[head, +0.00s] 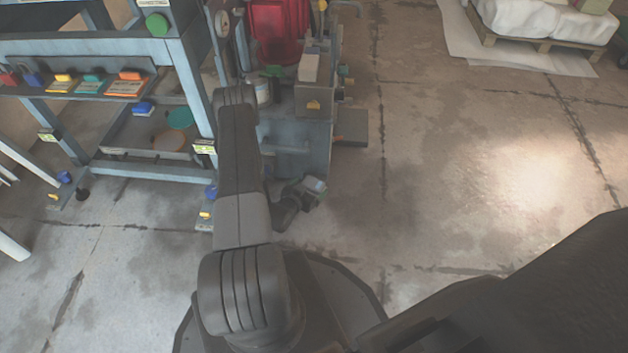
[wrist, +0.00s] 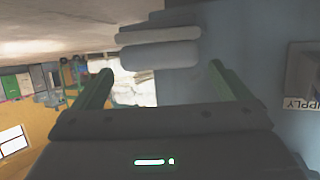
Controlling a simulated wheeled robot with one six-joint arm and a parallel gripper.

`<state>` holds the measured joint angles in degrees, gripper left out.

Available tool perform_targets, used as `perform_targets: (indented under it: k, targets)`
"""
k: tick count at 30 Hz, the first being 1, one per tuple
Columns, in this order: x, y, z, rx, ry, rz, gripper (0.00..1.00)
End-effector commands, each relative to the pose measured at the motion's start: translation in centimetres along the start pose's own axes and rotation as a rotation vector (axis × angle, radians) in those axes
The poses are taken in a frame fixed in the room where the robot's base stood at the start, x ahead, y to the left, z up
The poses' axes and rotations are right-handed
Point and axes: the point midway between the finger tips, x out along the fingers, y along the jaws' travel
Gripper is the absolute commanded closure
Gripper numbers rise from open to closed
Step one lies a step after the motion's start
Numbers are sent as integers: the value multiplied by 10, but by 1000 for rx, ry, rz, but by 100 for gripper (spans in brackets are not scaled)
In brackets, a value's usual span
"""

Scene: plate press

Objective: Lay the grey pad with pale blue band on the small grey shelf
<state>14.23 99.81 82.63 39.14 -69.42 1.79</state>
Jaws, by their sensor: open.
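My gripper (wrist: 162,72) is open in the wrist view, its two fingers wide apart with nothing clamped between them. That view looks upside down. A pale grey slab with rounded ends (wrist: 158,56), perhaps the pad, shows ahead between the fingertips; I cannot make out a pale blue band. A thinner grey edge (wrist: 157,34) lies against it, perhaps the small grey shelf, in front of a blue-grey panel. I cannot tell whether the fingertips touch the slab. In the head view my arm hides part of this area, and the pad is not clearly seen.
A blue-grey machine (head: 307,140) stands beyond my arm, with a red bin (head: 279,30) behind it. A blue-grey rack (head: 110,45) with several coloured items is at the left. A wrapped pallet load (head: 545,22) is far right. The floor (head: 470,150) at the right is clear.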

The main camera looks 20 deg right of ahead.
Motion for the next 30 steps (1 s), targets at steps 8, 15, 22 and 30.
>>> perform_targets:
  k: [8,15,22,30]
  targets:
    - [-53,-1,-2,-2,-2,-3,3]
    - [-66,0,0,0,0,-1,3]
    - [-66,0,0,0,0,0,3]
    - [-66,0,0,0,0,0,3]
